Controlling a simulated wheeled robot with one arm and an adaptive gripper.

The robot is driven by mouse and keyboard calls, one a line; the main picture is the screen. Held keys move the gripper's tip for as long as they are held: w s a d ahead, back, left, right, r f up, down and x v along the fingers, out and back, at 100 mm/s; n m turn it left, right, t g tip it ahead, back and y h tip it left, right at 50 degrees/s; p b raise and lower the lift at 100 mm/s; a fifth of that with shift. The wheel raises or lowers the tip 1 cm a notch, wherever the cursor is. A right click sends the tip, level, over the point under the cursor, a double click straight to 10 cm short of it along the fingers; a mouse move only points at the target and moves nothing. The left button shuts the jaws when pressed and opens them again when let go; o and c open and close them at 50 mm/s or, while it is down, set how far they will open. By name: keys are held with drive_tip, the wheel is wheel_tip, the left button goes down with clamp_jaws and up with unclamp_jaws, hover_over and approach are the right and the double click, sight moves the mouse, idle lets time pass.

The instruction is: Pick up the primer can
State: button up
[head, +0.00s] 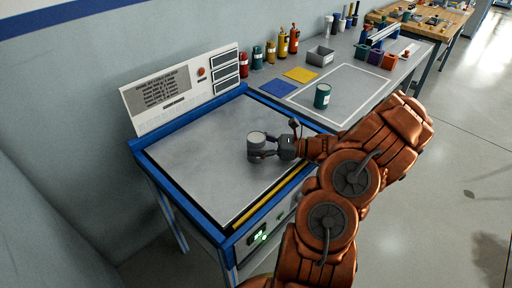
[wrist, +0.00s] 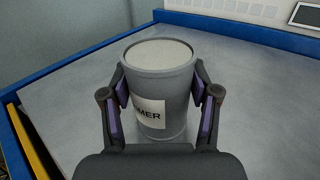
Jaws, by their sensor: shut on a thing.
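The primer can (head: 256,139) is a grey cylinder with a pale top, upright over the grey plate of the blue-framed machine in the head view. In the wrist view the can (wrist: 158,75) shows a white label reading "MER", with the rest of the word hidden. My gripper (wrist: 160,98) has one finger on each side of the can and is shut on it. In the head view my gripper (head: 264,147) reaches the can from the right. I cannot tell whether the can's base touches the plate.
The blue-framed machine (head: 190,170) has an upright panel (head: 165,90) along its back. On the bench beyond stand a teal can (head: 322,96), a grey bin (head: 320,56), blue and yellow mats and several bottles. The plate around the can is clear.

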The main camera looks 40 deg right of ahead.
drive_tip(key=c, duration=0.8)
drive_tip(key=shift+r, duration=0.1)
drive_tip(key=shift+c, duration=0.2)
